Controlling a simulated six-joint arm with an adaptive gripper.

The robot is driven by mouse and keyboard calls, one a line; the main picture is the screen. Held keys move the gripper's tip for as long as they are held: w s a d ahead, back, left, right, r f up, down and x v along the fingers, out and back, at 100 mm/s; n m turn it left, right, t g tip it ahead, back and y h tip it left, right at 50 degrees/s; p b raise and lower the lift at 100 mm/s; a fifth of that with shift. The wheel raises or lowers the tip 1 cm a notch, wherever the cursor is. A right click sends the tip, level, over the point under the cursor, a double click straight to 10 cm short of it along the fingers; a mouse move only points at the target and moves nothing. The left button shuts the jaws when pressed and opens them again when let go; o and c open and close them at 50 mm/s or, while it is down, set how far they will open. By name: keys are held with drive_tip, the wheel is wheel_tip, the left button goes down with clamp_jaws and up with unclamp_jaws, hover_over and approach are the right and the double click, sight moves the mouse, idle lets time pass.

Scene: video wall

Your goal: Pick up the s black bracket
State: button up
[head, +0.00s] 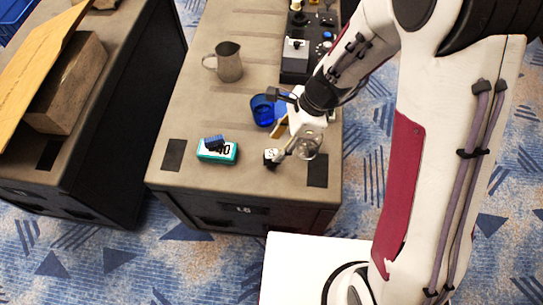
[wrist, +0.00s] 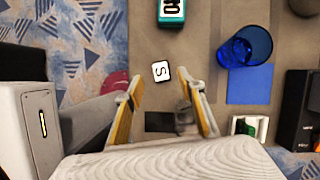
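A small block with a white face marked with a black S (wrist: 161,71) lies on the table in the wrist view. Its dark side shows slightly, and no other bracket shape can be made out. In the head view it is a small white and black piece (head: 270,154) near the table's front, close to a fingertip. My gripper (wrist: 162,86) is open, with its two yellow-padded fingers spread apart. The S piece shows just beyond the fingertips, between their lines. In the head view my gripper (head: 276,145) is low over the table. Nothing is held.
A teal box (head: 217,151) with a dark blue item on top lies left of my gripper. A blue cup (head: 262,110) stands behind it, beside a blue square (wrist: 250,85). A metal pitcher (head: 228,63) stands farther back. The table's front edge is close.

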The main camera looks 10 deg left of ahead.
sight(272, 153)
drive_tip(key=shift+a+f, duration=0.1)
drive_tip(key=shift+f, duration=0.25)
drive_tip(key=shift+f, duration=0.1)
drive_tip(key=shift+x, duration=2.5)
clamp_jaws()
